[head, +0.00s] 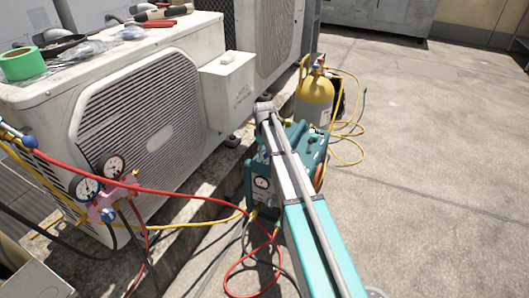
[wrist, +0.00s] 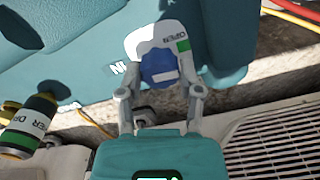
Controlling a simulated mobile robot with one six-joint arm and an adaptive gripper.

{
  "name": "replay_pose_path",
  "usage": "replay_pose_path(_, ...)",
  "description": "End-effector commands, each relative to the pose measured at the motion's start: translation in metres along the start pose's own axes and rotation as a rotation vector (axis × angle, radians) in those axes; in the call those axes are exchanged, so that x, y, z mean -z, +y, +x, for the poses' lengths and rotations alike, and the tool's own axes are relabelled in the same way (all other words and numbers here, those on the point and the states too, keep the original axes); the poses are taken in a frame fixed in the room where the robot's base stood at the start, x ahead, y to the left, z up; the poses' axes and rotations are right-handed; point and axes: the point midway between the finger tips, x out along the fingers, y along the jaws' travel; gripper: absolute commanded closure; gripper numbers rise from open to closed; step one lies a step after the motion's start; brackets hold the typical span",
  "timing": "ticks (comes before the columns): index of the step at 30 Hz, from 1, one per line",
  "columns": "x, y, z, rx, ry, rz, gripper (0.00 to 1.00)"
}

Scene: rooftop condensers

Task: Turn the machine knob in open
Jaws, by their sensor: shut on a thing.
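The machine knob (wrist: 158,68) is blue and faceted, with a pale mark on its face, in the upper middle of the wrist view. It sits on a white label plate with the letters "OPEN" and a green patch, on the teal machine (wrist: 228,45). My gripper (wrist: 160,90) is shut on the knob, one finger on each side. In the head view the teal machine (head: 312,152) stands on the roof floor beside the condenser, partly behind my arm. The knob and my gripper's fingertips cannot be made out there.
A white condenser (head: 150,110) stands at left with tools and green tape (head: 22,64) on top. A gauge manifold (head: 100,190) hangs by it, with red and yellow hoses across the floor. A yellow cylinder (head: 314,92) stands behind the machine. The floor at right is clear.

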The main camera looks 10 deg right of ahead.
Motion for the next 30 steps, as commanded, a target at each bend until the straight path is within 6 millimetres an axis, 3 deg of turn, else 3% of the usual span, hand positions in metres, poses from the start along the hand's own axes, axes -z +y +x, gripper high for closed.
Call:
replay_pose_path(3, 0.0029, 0.0012, 0.0000, -0.003, 0.006, 0.000, 1.00)
replay_pose_path(4, 0.0029, 0.0012, 0.0000, -0.003, 0.006, 0.000, 0.51)
replay_pose_path(9, 0.0022, 0.0009, 0.0000, -0.002, 0.004, 0.001, 0.20)
replay_pose_path(30, 0.0004, 0.0002, 0.0000, 0.000, 0.001, 0.058, 0.19)
